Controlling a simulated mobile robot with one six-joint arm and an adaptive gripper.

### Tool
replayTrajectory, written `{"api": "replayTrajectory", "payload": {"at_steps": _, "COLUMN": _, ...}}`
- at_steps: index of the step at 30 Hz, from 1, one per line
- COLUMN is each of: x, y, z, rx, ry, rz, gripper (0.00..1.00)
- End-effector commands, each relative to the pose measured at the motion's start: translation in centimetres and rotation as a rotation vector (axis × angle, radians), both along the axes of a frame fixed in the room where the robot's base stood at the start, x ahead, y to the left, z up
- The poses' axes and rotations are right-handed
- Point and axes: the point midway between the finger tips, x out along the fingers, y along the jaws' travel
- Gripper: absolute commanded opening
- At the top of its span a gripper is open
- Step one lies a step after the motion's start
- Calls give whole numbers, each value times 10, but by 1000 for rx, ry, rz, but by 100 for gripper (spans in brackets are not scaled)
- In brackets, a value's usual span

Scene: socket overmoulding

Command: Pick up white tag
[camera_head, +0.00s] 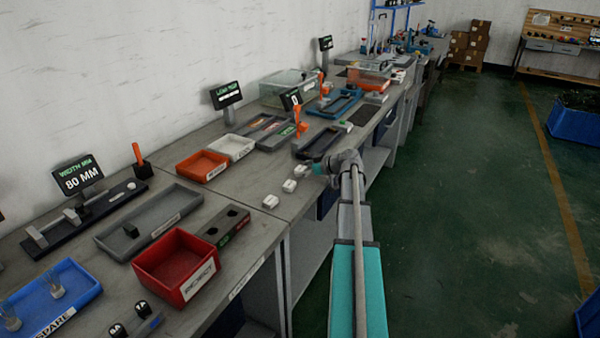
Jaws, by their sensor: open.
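Several small white pieces lie in a slanting row near the front edge of the bench: a near one (270,201), a middle one (289,186) and a far one (301,171). They are too small to tell which is the white tag. My arm reaches up from the bottom of the picture to the bench edge. My gripper (317,169) is open, close to the right of the far white piece. Its fingers are small and partly hidden by the wrist, and I cannot tell whether they touch anything.
An orange tray (202,166) and a white tray (231,148) stand behind the pieces. A red bin (176,268), a grey tray (150,222) and a blue tray (48,300) are at left. A dark tray (320,143) lies just beyond my gripper. The green floor at right is open.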

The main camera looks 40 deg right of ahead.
Motion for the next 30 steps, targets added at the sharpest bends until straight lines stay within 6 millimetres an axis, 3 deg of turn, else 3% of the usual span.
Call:
{"api": "replayTrajectory", "payload": {"at_steps": 8, "x": 0, "y": 1, "z": 0, "rx": 0, "ry": 0, "rz": 1, "gripper": 100}}
{"api": "replayTrajectory", "payload": {"at_steps": 18, "x": 0, "y": 1, "z": 0, "rx": 0, "ry": 0, "rz": 1, "gripper": 37}}
{"api": "replayTrajectory", "payload": {"at_steps": 30, "x": 1, "y": 1, "z": 1, "rx": 0, "ry": 0, "rz": 2, "gripper": 37}}
